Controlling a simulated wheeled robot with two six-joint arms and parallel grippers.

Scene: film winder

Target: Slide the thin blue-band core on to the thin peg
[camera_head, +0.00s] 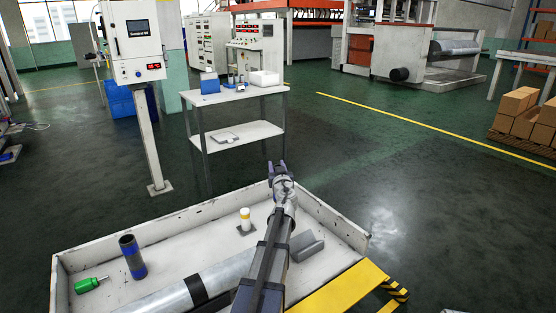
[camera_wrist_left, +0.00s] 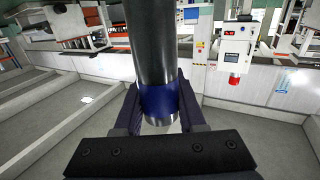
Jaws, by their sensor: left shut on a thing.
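My left gripper (camera_head: 277,167) reaches over the tray's far rim in the head view. In the left wrist view it is shut on a dark grey tube with a blue band (camera_wrist_left: 158,98), the fingers on either side of the band. The tube stands roughly upright in that picture, with a pale end below the band. I cannot make out this held core in the head view. Another dark core with blue on it (camera_head: 132,257) stands in the tray at left. I cannot surely pick out the thin peg. My right gripper is not in view.
The white tray (camera_head: 62,285) holds a green-handled tool (camera_head: 90,284), a small white cylinder with a yellow band (camera_head: 245,218), a long grey roll (camera_head: 172,299) and a grey block (camera_head: 307,246). A control box on a post (camera_head: 133,42) and a table (camera_head: 238,132) stand beyond.

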